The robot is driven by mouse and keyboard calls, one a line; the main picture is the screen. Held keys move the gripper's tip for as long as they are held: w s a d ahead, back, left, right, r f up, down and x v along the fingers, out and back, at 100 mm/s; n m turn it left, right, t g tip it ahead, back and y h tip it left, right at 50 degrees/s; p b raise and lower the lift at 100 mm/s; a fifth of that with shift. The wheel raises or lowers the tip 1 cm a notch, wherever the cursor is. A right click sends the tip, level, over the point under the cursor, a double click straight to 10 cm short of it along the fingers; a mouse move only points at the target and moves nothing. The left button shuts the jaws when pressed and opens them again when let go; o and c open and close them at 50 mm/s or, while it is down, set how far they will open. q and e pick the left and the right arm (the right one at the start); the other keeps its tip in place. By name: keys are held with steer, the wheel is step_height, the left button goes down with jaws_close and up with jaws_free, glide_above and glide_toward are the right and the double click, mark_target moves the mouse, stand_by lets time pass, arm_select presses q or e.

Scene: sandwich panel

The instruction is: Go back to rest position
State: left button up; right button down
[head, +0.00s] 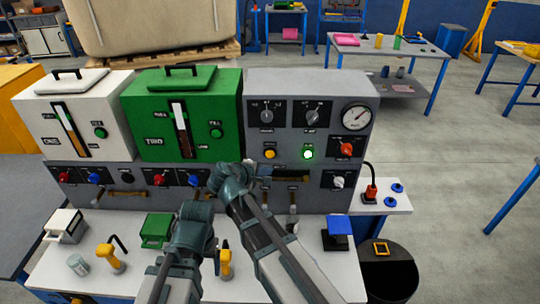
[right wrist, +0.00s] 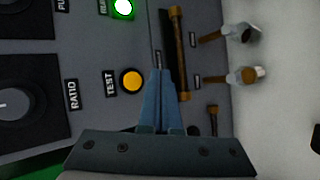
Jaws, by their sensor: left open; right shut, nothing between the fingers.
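My right gripper (head: 238,170) is in front of the grey control panel (head: 355,85), near its lower middle. In the right wrist view its two blue fingers (right wrist: 164,75) are shut together with nothing between them. They point at the panel beside the yellow TEST button (right wrist: 131,81) and a brown-edged slot (right wrist: 178,55). Whether the tips touch the panel cannot be told. My left gripper (head: 196,213) is lower and to the left, over the white worktop (head: 130,275). It is open; its fingers are largely hidden by its own arm.
A white box (head: 105,105) and a green box (head: 218,95) stand left of the panel. A green light (head: 307,154) glows on it. A yellow tool (head: 110,258), a green block (head: 157,230) and a blue-topped block (head: 338,228) stand on the worktop, close to my arms.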

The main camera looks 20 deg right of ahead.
steer(key=s+f+m+g+y, duration=0.3)
steer(key=s+f+m+y, duration=0.15)
steer(key=s, duration=0.35)
steer(key=s+f+m+g+y, duration=0.35)
steer(key=s+f, duration=0.25)
steer(key=s, duration=0.2)
steer(key=s+a+n+g+b, duration=0.1)
steer(key=s+a+n, duration=0.1)
steer(key=s+a, duration=0.4)
steer(key=a, duration=0.5)
steer(key=shift+s+a+f+n, duration=0.2)
steer(key=shift+a+f+n, duration=0.1)
steer(key=shift+a, duration=0.05)
stand_by(1.6)
